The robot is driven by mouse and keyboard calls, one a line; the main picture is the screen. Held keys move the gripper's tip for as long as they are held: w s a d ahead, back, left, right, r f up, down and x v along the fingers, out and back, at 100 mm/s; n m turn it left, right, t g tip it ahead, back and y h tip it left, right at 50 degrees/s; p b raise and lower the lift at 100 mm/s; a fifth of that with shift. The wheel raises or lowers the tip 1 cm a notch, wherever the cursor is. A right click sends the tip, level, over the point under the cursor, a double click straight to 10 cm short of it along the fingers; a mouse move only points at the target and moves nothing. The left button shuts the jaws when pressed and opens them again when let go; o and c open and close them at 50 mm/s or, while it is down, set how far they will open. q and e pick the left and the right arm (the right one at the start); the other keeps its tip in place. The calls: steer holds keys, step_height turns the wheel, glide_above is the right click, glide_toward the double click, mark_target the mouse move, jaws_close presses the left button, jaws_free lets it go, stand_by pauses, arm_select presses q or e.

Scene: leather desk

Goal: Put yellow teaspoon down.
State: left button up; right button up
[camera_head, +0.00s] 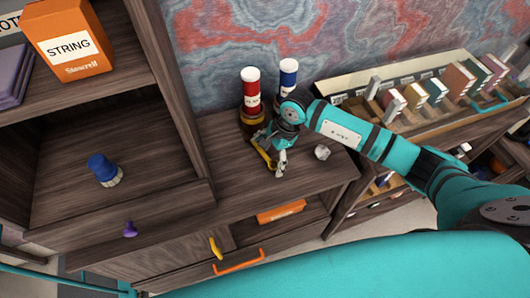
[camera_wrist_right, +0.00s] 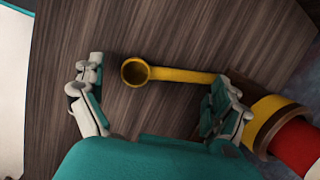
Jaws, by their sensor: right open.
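The yellow teaspoon (camera_wrist_right: 178,75) is between the fingers of my right gripper (camera_wrist_right: 157,74) in the wrist view, with its round bowl towards the left finger. Its handle runs right, past the tip of the right finger. It appears to lie on the dark wooden top (camera_wrist_right: 165,30). The fingers are wide apart and not closed on it. In the head view my right gripper (camera_head: 275,164) is low over the wooden top, and the teaspoon (camera_head: 263,156) shows at its left, partly hidden. My left gripper is not in view.
A red bottle with a white cap (camera_head: 251,88) and a blue one (camera_head: 288,78) stand behind the gripper. A small pale faceted object (camera_head: 322,152) lies to its right. A shelf unit with an orange string box (camera_head: 68,42) and a blue brush (camera_head: 104,170) is at left.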

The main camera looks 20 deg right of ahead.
steer(key=shift+a+f, duration=0.1)
steer(key=shift+f, duration=0.3)
steer(key=shift+s, duration=0.1)
steer(key=c, duration=1.7)
